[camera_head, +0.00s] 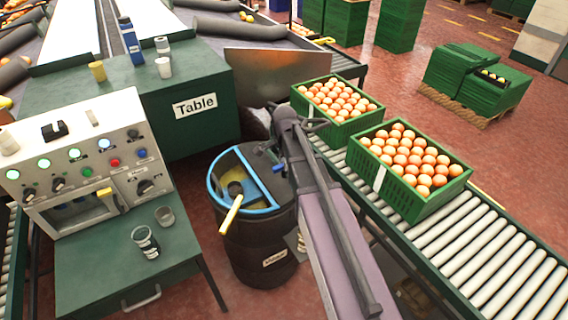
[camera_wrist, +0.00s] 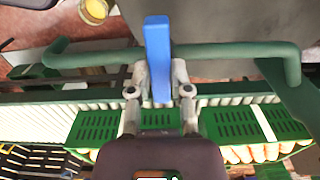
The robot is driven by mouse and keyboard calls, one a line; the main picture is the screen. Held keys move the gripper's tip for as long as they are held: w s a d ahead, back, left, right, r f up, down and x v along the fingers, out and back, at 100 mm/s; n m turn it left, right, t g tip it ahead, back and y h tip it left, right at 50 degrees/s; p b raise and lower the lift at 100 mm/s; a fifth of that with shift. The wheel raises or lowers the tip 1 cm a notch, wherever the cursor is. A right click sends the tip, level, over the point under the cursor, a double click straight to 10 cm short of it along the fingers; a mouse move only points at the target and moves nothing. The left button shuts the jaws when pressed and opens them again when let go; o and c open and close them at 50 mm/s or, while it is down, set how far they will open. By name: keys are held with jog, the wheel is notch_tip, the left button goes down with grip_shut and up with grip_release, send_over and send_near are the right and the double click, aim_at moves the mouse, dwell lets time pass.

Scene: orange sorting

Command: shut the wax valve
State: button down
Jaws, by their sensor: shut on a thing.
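A blue lever (camera_wrist: 157,38), which I take to be the wax valve's handle, stands upright in the wrist view, in front of a green pipe (camera_wrist: 235,53) running across the picture. My gripper (camera_wrist: 161,80) has its two fingers closed on the lower part of the lever, one on each side. In the camera_head view my arm reaches in from the bottom; its fingers are not clear there. A small blue piece (camera_head: 278,168) shows beside the arm above the drum; I cannot tell if it is the same lever.
A dark drum (camera_head: 258,240) with a blue rim and a yellow-handled tool stands left of my arm. A roller conveyor (camera_head: 455,245) with two green crates of oranges runs at right. A control panel (camera_head: 85,150) and green table (camera_head: 190,135) stand at left.

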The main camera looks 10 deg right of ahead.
jog(key=c, duration=0.6)
grip_release()
jog(key=shift+o, duration=0.2)
jog(key=shift+n, duration=0.5)
